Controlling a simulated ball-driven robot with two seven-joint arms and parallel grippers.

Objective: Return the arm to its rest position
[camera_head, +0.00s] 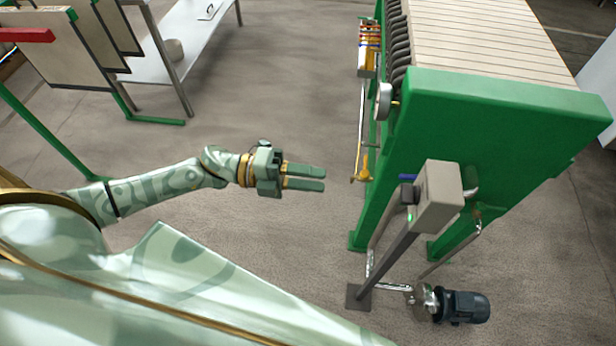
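My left arm reaches in from the left, stretched out to the right over the concrete floor. My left gripper (305,177) is at its end, with its two fingers apart and nothing between them. It points at the green filter press (470,120) on the right and stays clear of it, with a gap of floor between. My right gripper is not in view.
A grey control box (437,196) on a post stands in front of the press. A motor pump (462,307) sits on the floor below it. A metal table (190,40) and a green rack with hanging plates (60,50) stand at upper left. The floor between is clear.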

